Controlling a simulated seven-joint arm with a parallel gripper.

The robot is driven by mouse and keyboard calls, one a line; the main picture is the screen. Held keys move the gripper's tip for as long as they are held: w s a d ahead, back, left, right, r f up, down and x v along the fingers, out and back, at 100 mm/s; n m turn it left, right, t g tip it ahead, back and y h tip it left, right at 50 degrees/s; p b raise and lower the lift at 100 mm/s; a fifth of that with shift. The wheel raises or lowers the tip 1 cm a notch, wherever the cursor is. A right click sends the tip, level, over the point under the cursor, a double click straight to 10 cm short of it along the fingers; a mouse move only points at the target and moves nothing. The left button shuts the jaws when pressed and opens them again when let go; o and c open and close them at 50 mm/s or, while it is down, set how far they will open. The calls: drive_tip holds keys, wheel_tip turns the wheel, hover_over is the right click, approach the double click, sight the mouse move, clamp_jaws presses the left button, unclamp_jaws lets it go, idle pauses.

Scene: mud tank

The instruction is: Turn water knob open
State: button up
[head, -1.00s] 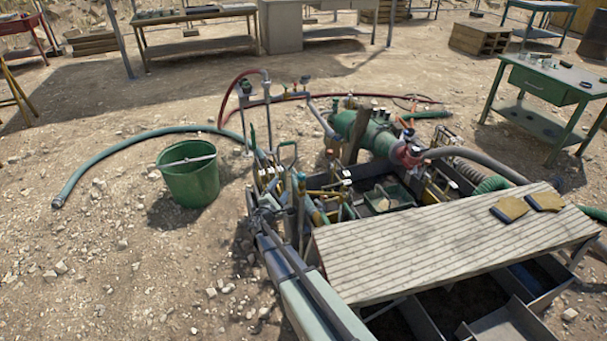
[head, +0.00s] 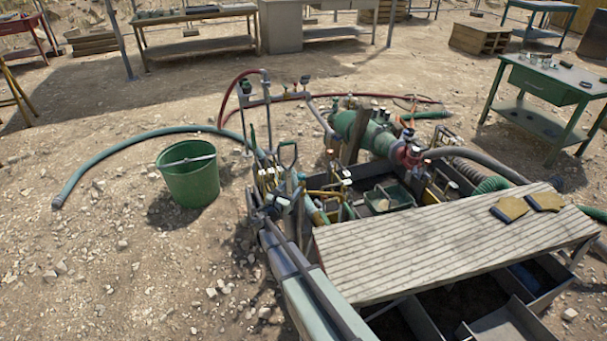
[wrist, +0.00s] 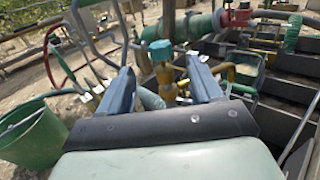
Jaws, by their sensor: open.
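My gripper (wrist: 159,66) is open in the wrist view, its two dark fingers apart. A brass valve (wrist: 165,78) with a teal knob (wrist: 160,49) on top shows upright between the fingers, nearer the right one. The fingers look clear of the knob, and the gap in depth is hard to judge. The valve's lower part is hidden behind my gripper. In the head view my arm reaches up from the bottom to the crowded pipes and valves (head: 290,180), where I cannot single out this knob or my fingertips.
A green bucket (head: 188,182) stands left of the valves and shows in the wrist view (wrist: 32,137). A green pump (head: 365,130) lies behind right. A slatted board (head: 440,245) covers part of the tank at right. A teal hose (head: 130,147) lies on open ground at left.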

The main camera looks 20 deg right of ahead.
sight(302, 177)
drive_tip(key=x, duration=1.1)
drive_tip(key=shift+w+d, duration=0.2)
drive_tip(key=shift+w, duration=0.15)
drive_tip(key=c, duration=1)
drive_tip(key=shift+o, duration=0.2)
drive_tip(key=shift+t+y, duration=0.3)
drive_tip(key=shift+t, duration=0.1)
drive_tip(key=shift+r+n+t+y, duration=0.1)
drive_tip(key=shift+n+t+y, duration=0.6)
drive_tip(key=shift+n+y, duration=0.2)
drive_tip(key=shift+w+a+n+t+y, duration=0.1)
drive_tip(key=shift+n+t+y, duration=0.4)
drive_tip(key=shift+y, duration=0.2)
drive_tip(key=shift+w+a+n+t+y, duration=0.15)
drive_tip(key=shift+n+t+y, duration=0.25)
drive_tip(key=shift+n+y, duration=0.25)
drive_tip(key=shift+y, duration=0.35)
